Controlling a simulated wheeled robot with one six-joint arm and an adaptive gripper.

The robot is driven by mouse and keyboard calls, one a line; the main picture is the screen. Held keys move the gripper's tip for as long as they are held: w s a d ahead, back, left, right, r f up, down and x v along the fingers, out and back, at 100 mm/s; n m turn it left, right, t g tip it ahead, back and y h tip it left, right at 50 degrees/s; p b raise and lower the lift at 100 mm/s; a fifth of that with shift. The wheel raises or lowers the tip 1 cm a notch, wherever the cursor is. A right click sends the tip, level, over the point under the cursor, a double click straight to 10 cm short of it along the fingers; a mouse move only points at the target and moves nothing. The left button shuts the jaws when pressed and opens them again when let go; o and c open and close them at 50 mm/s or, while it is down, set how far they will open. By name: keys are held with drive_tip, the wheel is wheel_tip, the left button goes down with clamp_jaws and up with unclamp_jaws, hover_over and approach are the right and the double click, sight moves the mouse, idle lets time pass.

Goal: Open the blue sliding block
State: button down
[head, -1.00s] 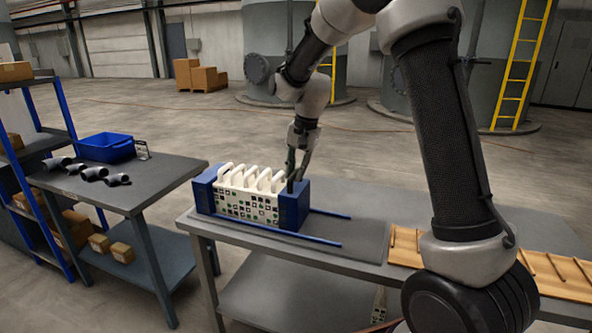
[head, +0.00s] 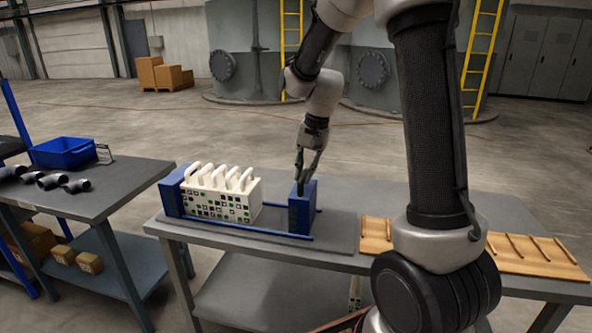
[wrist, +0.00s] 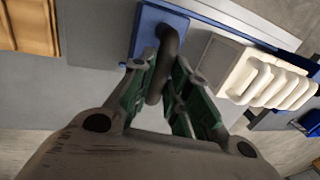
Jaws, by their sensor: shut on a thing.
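The blue sliding block (head: 302,208) stands upright on two blue rails (head: 240,229) near their right end. A clear gap separates it from the pack of white plates (head: 222,194). My gripper (head: 308,172) is at the block's top. In the wrist view, my gripper (wrist: 162,88) is shut on the dark curved handle (wrist: 168,45) of the blue block (wrist: 152,22). The white plates (wrist: 268,82) show to the right there. The fixed blue end block (head: 171,191) stands at the left end of the pack.
The press sits on a grey table (head: 345,200). A wooden board with rods (head: 480,248) lies to the right. At left, another table holds a blue bin (head: 64,152) and dark pipe elbows (head: 50,180). The mat right of the block is bare.

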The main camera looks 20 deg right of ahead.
drive_tip(key=c, duration=1.4)
unclamp_jaws()
drive_tip(key=shift+o, duration=0.2)
wheel_tip(320, 180, up, 12)
drive_tip(key=s+d, duration=0.1)
drive_tip(key=d, duration=0.1)
drive_tip(key=shift+s, duration=0.15)
drive_tip(key=shift+f, duration=0.1)
drive_tip(key=s+d+n+t+h, duration=0.1)
drive_tip(key=s+n, duration=0.6)
drive_tip(key=s, duration=1.8)
drive_tip(key=shift+s+d+t+h, duration=0.25)
drive_tip(key=shift+d+t+h, duration=0.15)
drive_tip(key=shift+d+t, duration=0.6)
